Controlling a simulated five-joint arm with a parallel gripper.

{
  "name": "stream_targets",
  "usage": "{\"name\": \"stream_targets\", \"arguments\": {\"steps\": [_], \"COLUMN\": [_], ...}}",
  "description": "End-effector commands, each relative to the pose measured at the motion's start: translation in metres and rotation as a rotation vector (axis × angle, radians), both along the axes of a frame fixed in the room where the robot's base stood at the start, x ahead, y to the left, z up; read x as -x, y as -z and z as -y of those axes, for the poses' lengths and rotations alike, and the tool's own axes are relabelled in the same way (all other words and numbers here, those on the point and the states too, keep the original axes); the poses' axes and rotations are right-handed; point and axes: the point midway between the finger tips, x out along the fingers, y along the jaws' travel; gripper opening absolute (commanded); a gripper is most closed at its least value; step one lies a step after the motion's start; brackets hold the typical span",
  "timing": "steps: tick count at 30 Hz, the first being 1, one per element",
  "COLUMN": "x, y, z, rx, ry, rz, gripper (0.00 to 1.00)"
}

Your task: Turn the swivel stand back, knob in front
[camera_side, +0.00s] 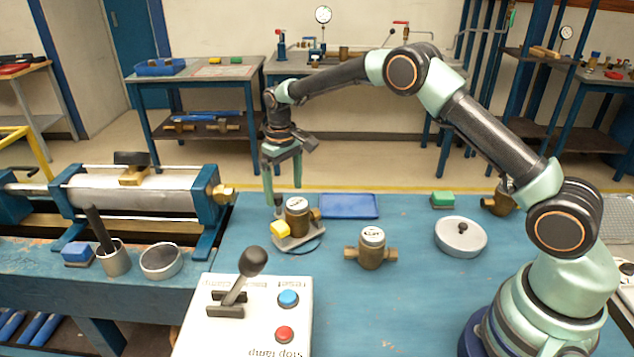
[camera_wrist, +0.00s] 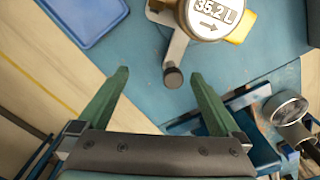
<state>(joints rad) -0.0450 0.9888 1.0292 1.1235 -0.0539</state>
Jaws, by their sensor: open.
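The swivel stand (camera_side: 290,243) is a grey plate on the blue bench, bearing a brass meter (camera_side: 298,216) with a white dial and a yellow block (camera_side: 281,229) at its front left. Its dark knob (camera_side: 278,199) stands upright at the far side in the side view, behind the meter. In the wrist view the knob (camera_wrist: 173,77) sits at the end of the stand's grey arm (camera_wrist: 177,48), and the meter dial (camera_wrist: 208,15) reads 35.2 L. My gripper (camera_side: 283,185) points down, open and empty, at the knob. In the wrist view the knob shows between its fingertips (camera_wrist: 158,76); contact cannot be told.
A blue tray (camera_side: 349,206) lies just right of the stand. A second brass meter (camera_side: 371,250) stands at front right. A lever box (camera_side: 250,310) is in front. A steel cylinder (camera_side: 135,195) is left.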

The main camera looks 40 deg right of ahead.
Motion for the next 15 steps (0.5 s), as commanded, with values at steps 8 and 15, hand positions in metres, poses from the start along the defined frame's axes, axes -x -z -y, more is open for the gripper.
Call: {"name": "stream_targets", "arguments": {"steps": [8,15], "x": [0.0,-0.001], "y": [-0.001,-0.016], "z": [0.0,0.0], "rx": [0.0,0.0], "ry": [0.0,0.0], "rz": [0.0,0.002], "gripper": [1.0,1.0]}}
